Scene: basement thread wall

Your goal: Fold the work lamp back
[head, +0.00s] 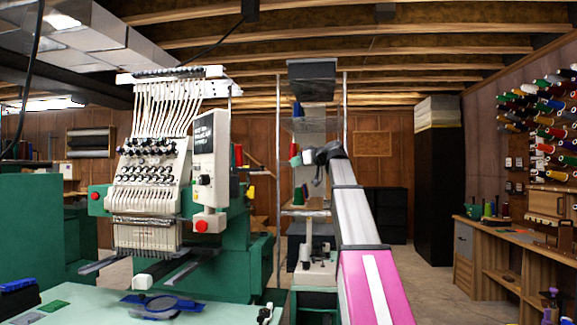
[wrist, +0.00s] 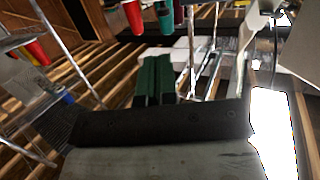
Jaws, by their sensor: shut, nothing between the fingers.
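I cannot pick out the work lamp with certainty in either view. An overexposed white patch (wrist: 273,130) stands at the right of the wrist view, and I cannot tell whether it is the lamp. My gripper (wrist: 152,80) shows in the wrist view as two dark green fingers, side by side and shut with nothing between them. In the head view my arm reaches up and forward at centre right. Its dark end is in front of the thread rack (head: 342,105), and the fingers cannot be made out there.
A multi-needle embroidery machine (head: 148,190) stands left of my arm. A pale green table (head: 215,312) with a blue hoop (head: 160,306) lies in front. Workbenches (head: 500,245) and a thread wall (head: 545,110) are at the right. Floor between rack and benches looks clear.

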